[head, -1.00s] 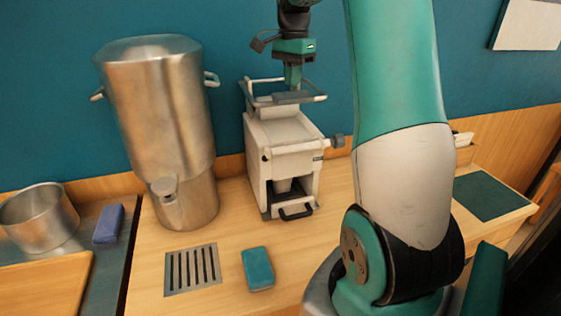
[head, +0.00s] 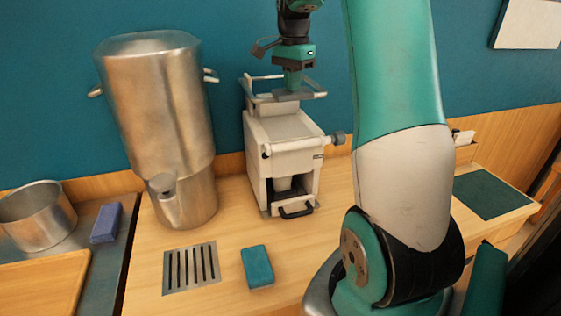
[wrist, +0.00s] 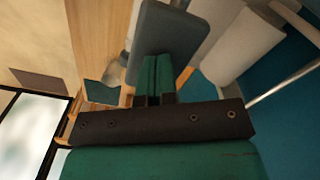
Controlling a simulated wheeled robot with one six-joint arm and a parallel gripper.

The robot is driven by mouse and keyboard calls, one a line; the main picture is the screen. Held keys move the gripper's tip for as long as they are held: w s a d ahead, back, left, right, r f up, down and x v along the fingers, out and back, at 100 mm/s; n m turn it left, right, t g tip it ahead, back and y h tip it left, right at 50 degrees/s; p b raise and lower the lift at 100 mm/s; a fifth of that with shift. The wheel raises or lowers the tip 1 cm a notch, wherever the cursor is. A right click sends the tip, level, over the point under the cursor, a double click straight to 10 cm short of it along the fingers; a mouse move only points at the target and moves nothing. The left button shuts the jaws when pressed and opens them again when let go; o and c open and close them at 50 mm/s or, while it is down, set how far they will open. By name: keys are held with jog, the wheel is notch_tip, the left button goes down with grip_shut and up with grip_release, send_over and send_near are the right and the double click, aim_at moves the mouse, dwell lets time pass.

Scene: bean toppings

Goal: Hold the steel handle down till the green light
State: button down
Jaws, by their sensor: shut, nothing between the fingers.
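The white press machine (head: 285,135) stands against the blue wall, with a steel handle (head: 262,78) framing its top and a grey bar (head: 286,95) across the front of that frame. My gripper (head: 293,86) is shut and empty, pointing down over the grey bar; its tips appear to be at the bar's upper surface, but I cannot tell whether they press on it. In the wrist view the green fingers (wrist: 155,80) lie together against the view of the grey bar (wrist: 160,35). I see no lit green light on the machine.
A steel urn (head: 160,120) stands close left of the machine. A black-handled drawer (head: 297,210) is at its base and a knob (head: 337,139) on its right. A teal sponge (head: 257,267) and a slotted drain (head: 192,268) lie in front. My arm fills the right.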

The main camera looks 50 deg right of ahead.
jog(key=shift+f+b, duration=1.85)
jog(key=shift+f, duration=1.45)
notch_tip(320, 180, up, 12)
jog(key=p, duration=1.1)
jog(key=shift+r, duration=0.1)
jog(key=shift+a, duration=0.1)
